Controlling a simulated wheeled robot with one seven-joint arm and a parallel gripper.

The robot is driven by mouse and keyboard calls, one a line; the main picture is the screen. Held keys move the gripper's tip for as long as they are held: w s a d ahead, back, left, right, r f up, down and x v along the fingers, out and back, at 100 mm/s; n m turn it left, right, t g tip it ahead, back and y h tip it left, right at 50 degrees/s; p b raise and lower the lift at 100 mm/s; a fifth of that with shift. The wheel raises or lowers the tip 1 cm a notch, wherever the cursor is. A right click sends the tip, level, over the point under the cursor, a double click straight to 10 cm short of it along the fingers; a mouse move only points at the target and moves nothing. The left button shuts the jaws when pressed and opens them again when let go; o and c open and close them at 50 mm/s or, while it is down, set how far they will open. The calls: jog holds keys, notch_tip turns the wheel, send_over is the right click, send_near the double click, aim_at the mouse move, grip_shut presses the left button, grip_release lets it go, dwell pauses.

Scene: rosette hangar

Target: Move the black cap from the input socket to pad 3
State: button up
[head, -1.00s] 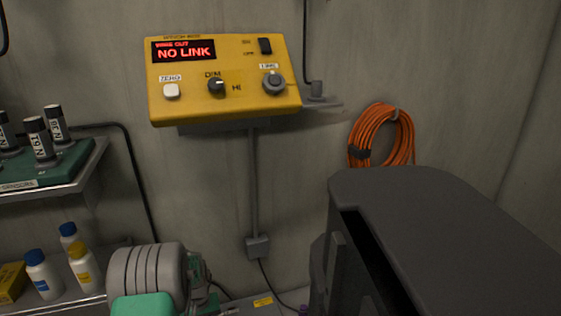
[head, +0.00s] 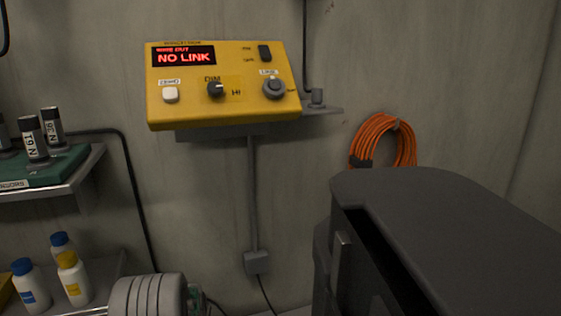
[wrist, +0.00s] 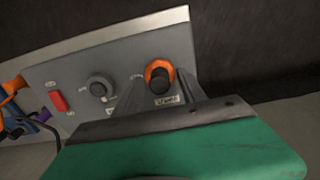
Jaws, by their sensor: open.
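In the wrist view, a black cap (wrist: 159,80) sits in an orange ring on a sloping grey panel (wrist: 75,72). A small label below the ring is too blurred to read, so I cannot tell for sure that this is the input socket. My gripper (wrist: 157,88) is open, with its two grey fingers pointing at the panel on either side of the cap's line of sight. I cannot tell how far they are from the cap. The gripper is hidden in the head view. I see no pad 3 in either view.
The panel also bears a grey knob (wrist: 99,88) and a red switch (wrist: 58,101), with coloured plugs (wrist: 14,105) at its left. The head view shows a yellow box (head: 222,108) reading NO LINK, an orange hose coil (head: 384,140), and shelves with labelled cylinders (head: 53,128) and bottles (head: 73,280).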

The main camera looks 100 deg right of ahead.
dwell(0.9)
grip_shut()
dwell(0.4)
dwell(0.8)
jog(key=shift+r+p, duration=2.65)
jog(key=shift+r, duration=0.4)
